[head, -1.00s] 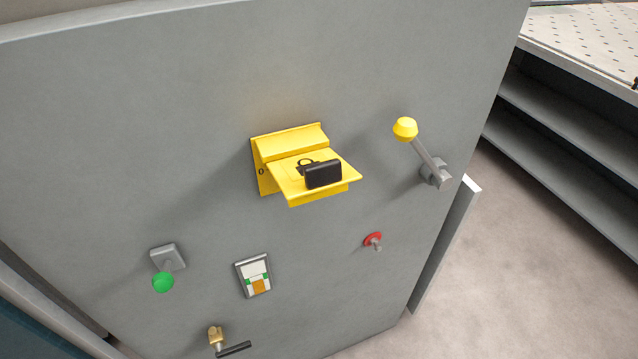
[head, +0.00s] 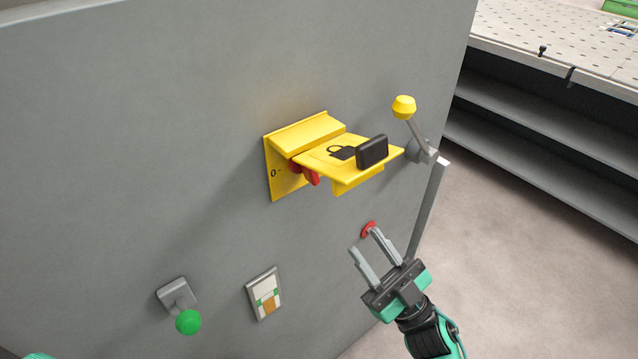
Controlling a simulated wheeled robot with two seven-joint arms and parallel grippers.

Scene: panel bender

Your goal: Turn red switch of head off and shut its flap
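A yellow switch box (head: 285,178) is fixed to the grey panel. Its yellow flap (head: 330,157) is raised and sticks out from the panel, with a padlock mark and a black handle block (head: 372,152) on it. The red switch (head: 308,173) shows partly under the flap; the flap hides the rest, so its setting is unclear. A "0" mark shows on the box at the left. My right gripper (head: 366,243) is open and empty, below and to the right of the box, apart from it. My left gripper is not in view.
A yellow-knobbed lever (head: 404,108) stands right of the flap. A red button (head: 368,230) is just behind my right fingertips. A green-knobbed lever (head: 187,321) and a small rocker plate (head: 266,293) are lower left. A perforated bench (head: 560,60) stands at the right.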

